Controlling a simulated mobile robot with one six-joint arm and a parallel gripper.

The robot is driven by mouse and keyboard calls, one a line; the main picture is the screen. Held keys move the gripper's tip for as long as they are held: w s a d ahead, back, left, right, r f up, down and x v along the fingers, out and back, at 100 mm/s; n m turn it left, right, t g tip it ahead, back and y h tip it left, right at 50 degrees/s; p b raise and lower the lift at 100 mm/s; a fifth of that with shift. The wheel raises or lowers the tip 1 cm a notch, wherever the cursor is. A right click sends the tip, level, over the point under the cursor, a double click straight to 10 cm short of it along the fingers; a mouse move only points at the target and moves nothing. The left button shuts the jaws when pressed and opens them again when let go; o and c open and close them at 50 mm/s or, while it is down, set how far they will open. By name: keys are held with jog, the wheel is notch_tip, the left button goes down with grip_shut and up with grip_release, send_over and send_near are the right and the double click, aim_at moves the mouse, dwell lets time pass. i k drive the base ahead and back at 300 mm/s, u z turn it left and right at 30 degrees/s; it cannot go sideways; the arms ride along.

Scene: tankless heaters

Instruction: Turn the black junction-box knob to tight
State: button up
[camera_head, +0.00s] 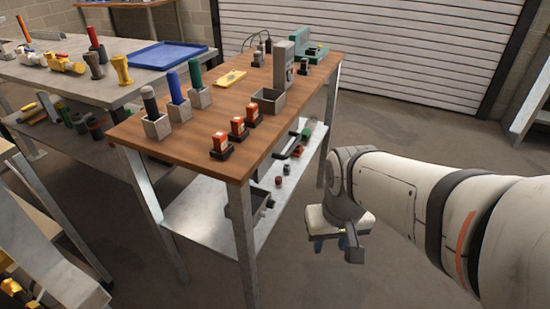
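A black upright cylindrical knob (149,99) stands in a small grey box (158,128) near the left front of the wooden-topped table (185,148). It is the nearest of three similar pieces in a row, and its turn position cannot be read. My gripper (335,247) points down beyond the table's right side, below the level of its top. It is well apart from the black knob and touches nothing that I can see. Its fingers are small and partly hidden, so I cannot tell whether it is open.
A blue knob (175,88) and a green knob (196,74) stand close behind the black one. Orange-and-black pieces (237,128), an open grey box (268,101) and a tall grey unit (283,66) occupy the right half. A metal table (125,92) with a blue tray (166,54) stands left.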

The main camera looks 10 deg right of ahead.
aim_at(270, 204)
jog(key=z, duration=0.35)
jog(key=k, duration=1.05)
jog(key=z, duration=0.65)
jog(key=i, duration=1.65)
jog(key=u, duration=0.65)
jog(key=k, duration=0.9)
jog(key=u, duration=0.15)
jog(key=i, duration=0.9)
jog(key=z, duration=0.05)
